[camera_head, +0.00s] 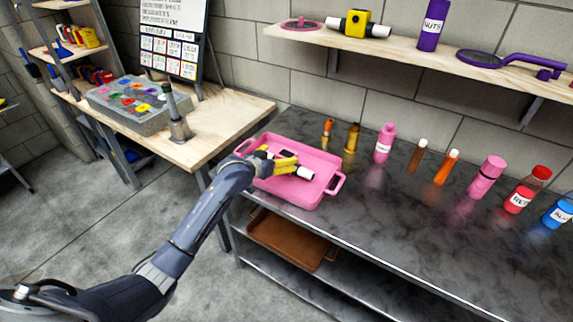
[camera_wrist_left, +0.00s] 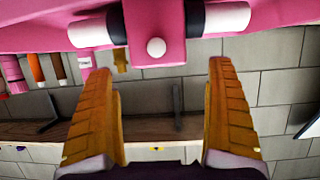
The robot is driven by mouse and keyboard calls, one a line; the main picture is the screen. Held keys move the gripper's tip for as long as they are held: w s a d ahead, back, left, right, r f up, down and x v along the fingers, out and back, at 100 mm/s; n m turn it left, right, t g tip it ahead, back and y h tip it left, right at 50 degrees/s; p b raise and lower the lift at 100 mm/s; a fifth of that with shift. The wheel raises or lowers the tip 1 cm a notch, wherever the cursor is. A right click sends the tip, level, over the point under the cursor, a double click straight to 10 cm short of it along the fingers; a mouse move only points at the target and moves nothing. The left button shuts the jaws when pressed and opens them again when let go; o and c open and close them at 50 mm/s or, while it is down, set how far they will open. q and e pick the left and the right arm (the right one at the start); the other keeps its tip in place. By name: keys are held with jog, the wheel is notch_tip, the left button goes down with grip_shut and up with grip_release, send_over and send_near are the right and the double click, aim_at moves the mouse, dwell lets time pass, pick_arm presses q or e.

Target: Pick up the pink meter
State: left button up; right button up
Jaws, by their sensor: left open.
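The pink meter lies in the pink tray (camera_head: 322,185) on the dark counter. In the head view its white end (camera_head: 306,173) shows beside my gripper, and most of its body is hidden behind the fingers. In the left wrist view the pink meter (camera_wrist_left: 157,22) has a pink body with a white knob and black-and-white ends on both sides. My left gripper (camera_head: 285,168) is over the tray at the meter. Its yellow fingers are wide open in the left wrist view (camera_wrist_left: 161,68), with nothing between them and the meter just beyond the tips. My right gripper is not in view.
Several bottles, including a pink one (camera_head: 385,143), stand along the counter's back. A shelf (camera_head: 400,45) above holds a yellow meter (camera_head: 356,23) and a purple bottle (camera_head: 431,25). A wooden table (camera_head: 205,140) with a grey bin (camera_head: 128,104) is at left. The front of the counter is clear.

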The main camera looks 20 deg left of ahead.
aim_at(286, 155)
pick_arm(q)
jog(key=shift+x, duration=2.55)
jog(key=shift+r, duration=0.1)
jog(key=c, duration=1.5)
